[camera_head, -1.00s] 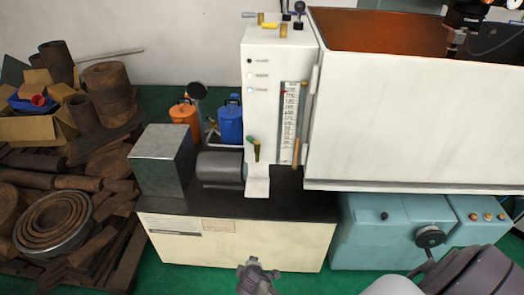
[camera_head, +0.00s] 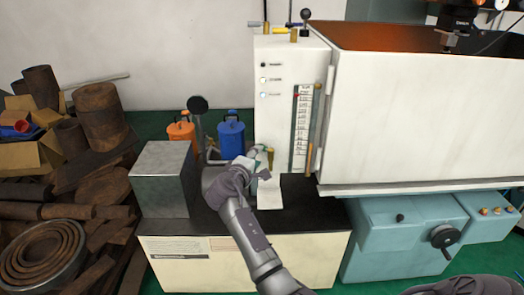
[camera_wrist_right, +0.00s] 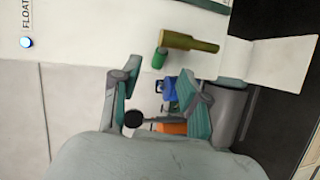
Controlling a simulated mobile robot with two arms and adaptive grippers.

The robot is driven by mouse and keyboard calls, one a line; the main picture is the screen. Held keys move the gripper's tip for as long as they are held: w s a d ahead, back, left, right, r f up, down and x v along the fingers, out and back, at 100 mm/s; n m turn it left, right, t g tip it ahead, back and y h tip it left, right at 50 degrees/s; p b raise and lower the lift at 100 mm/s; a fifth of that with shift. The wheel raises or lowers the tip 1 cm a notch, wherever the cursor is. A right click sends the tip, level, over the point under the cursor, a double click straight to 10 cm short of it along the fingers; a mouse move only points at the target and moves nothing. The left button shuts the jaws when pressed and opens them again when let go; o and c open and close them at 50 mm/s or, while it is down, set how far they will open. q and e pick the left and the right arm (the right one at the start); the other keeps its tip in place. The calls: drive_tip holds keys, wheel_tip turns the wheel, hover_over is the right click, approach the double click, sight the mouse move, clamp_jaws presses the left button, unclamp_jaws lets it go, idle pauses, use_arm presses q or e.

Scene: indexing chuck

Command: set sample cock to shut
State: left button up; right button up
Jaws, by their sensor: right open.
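The sample cock on the white column shows in the head view as a small brass piece (camera_head: 271,154), partly covered by my right gripper. In the right wrist view it is a brass rod (camera_wrist_right: 190,42) with a green-tipped end (camera_wrist_right: 160,58) beside it. My right gripper (camera_head: 262,162) is at the column's lower front, close to the cock. In the wrist view its two fingers (camera_wrist_right: 158,86) are spread, with nothing between them but background. The green end lies just beyond the fingertips; I cannot tell whether they touch. My left gripper is not in view.
The white column (camera_head: 280,110) carries a gauge (camera_head: 302,125) and a row of indicator lights. A large white tank (camera_head: 430,120) stands right. A metal box (camera_head: 163,180), an orange can (camera_head: 182,131) and a blue can (camera_head: 231,138) stand left of the column.

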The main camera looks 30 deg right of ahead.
drive_tip(key=x, duration=0.5)
drive_tip(key=shift+w+d+f, duration=0.15)
drive_tip(key=shift+w+d, duration=0.05)
drive_tip(key=shift+d, duration=0.05)
clamp_jaws()
